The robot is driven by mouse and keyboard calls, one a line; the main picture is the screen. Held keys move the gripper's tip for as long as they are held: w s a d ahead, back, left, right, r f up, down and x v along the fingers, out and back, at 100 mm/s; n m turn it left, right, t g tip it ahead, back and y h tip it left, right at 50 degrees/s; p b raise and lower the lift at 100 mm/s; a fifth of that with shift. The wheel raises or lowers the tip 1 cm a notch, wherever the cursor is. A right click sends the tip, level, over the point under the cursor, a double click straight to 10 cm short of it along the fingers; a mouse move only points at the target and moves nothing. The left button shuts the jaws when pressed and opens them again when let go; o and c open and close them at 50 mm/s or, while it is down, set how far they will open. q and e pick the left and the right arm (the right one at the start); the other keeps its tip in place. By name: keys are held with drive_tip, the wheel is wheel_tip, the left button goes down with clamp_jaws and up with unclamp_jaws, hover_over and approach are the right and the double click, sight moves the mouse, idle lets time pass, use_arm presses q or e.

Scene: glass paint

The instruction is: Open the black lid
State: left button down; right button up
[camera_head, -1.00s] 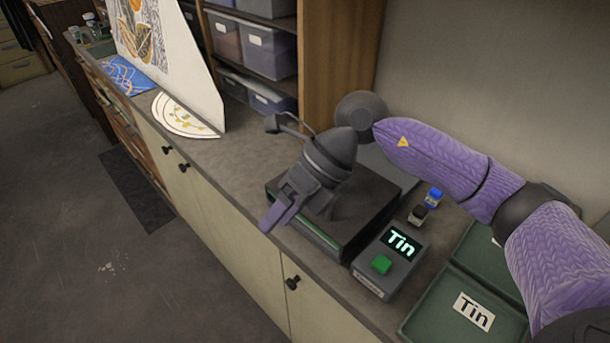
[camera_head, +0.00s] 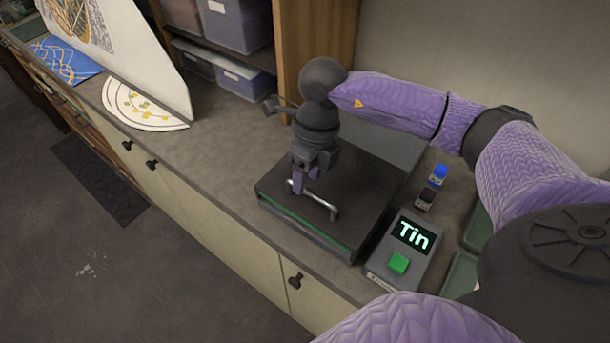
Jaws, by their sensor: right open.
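The black lid (camera_head: 362,206) is the flat dark top of a low box on the counter, and it lies shut. A silvery bar handle (camera_head: 322,206) stands on it near the front. My right gripper (camera_head: 304,182) points down over the handle's left end, with its jaws open. A purple finger is close to or around that end; I cannot tell if it touches. The gripper hides part of the lid. My left gripper is not in view.
A grey device (camera_head: 398,252) with a green button and a "Tin" display stands right of the box. Two small bottles, one with a blue cap (camera_head: 438,174), stand behind it. Green trays (camera_head: 462,275) are at the right.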

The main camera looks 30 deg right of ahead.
drive_tip(key=shift+s+a+f, duration=0.1)
drive_tip(key=shift+f, duration=0.65)
clamp_jaws()
idle(0.9)
